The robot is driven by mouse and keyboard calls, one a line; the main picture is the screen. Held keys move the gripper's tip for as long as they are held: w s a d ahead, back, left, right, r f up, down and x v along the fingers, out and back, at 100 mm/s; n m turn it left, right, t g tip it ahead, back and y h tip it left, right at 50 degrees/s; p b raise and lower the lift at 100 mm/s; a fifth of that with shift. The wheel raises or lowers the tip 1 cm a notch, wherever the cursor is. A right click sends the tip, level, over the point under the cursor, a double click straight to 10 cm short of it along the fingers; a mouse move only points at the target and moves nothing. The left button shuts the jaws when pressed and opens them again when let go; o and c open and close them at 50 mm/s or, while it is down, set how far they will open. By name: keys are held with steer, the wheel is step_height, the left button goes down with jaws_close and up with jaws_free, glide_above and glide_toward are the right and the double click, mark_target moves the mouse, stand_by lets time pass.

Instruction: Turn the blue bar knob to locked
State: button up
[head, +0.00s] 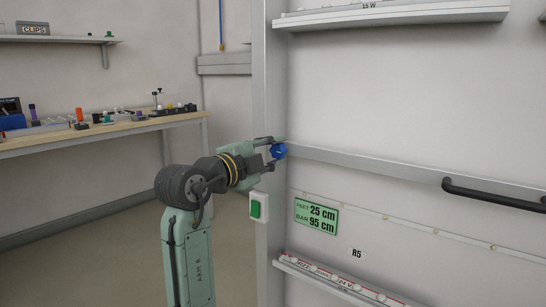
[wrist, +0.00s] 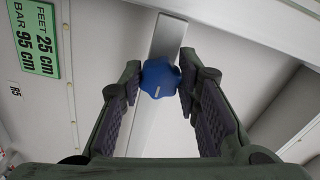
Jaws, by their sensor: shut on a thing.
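A white box with a green switch (head: 256,206) is on the post just below my gripper. A grey rail (head: 370,167) with a black handle (head: 492,195) runs right. A green sign (head: 316,216) is on the wall. A cluttered workbench (head: 100,130) stands left.

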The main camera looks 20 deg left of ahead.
steer(key=shift+r, duration=0.15)
steer(key=o, duration=1.2)
steer(key=shift+c, duration=0.2)
steer(key=v, duration=1.2)
